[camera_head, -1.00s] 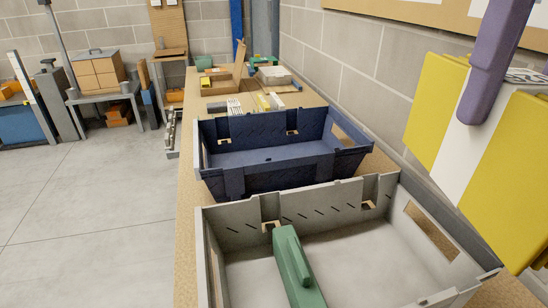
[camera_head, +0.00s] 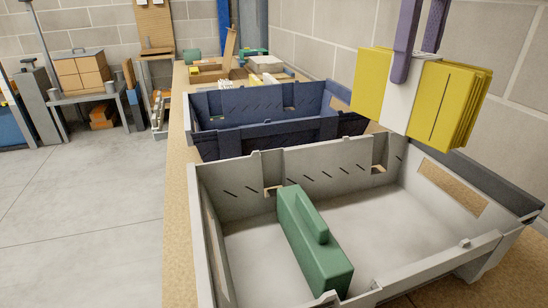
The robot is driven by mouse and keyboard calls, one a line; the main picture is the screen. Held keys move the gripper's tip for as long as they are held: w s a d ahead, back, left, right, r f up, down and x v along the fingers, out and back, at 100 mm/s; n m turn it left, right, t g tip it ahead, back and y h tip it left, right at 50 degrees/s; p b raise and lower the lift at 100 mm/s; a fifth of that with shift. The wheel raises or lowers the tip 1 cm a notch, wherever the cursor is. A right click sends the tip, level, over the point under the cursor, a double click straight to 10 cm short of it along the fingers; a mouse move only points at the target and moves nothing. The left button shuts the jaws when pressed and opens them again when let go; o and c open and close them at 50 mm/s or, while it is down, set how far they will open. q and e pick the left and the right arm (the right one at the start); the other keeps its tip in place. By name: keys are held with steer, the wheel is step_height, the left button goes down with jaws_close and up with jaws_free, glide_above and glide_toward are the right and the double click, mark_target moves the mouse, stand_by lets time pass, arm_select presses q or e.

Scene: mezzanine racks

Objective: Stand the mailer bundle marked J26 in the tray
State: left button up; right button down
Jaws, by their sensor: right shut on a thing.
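A bundle of yellow mailers (camera_head: 445,105) with a white band around its middle hangs in the upper right of the head view. My right gripper (camera_head: 416,60), with purple fingers, is shut on the bundle at its banded top. The bundle is in the air above the back right of a grey open tray (camera_head: 325,160), apart from it. I cannot read any mark on the bundle from here. A green block-shaped piece (camera_head: 312,240) with a raised ridge lies in the grey tray, left of its middle. My left gripper is not in view.
A dark blue tray (camera_head: 255,105) stands just behind the grey one on the bench (camera_head: 180,190). The grey tray's floor is clear right of the green piece. A block wall (camera_head: 510,120) runs along the right. Cartons and small goods lie at the bench's far end.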

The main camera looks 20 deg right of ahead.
mark_target(408, 117)
steer(key=shift+d+f+m, duration=0.45)
steer(key=shift+f+m, duration=0.1)
steer(key=shift+m, duration=0.35)
steer(key=shift+d+f+m+b, duration=0.15)
steer(key=shift+f+m+b, duration=0.15)
steer(key=shift+m+b, duration=0.1)
step_height(408, 117, down, 6)
steer(key=b, duration=0.3)
steer(key=shift+s+f, duration=0.1)
steer(key=shift+f, duration=0.05)
step_height(408, 117, down, 13)
steer(key=shift+f+b, duration=0.15)
steer(key=shift+b, duration=0.25)
steer(key=shift+f, duration=0.15)
steer(key=shift+c, duration=1.2)
jaws_free()
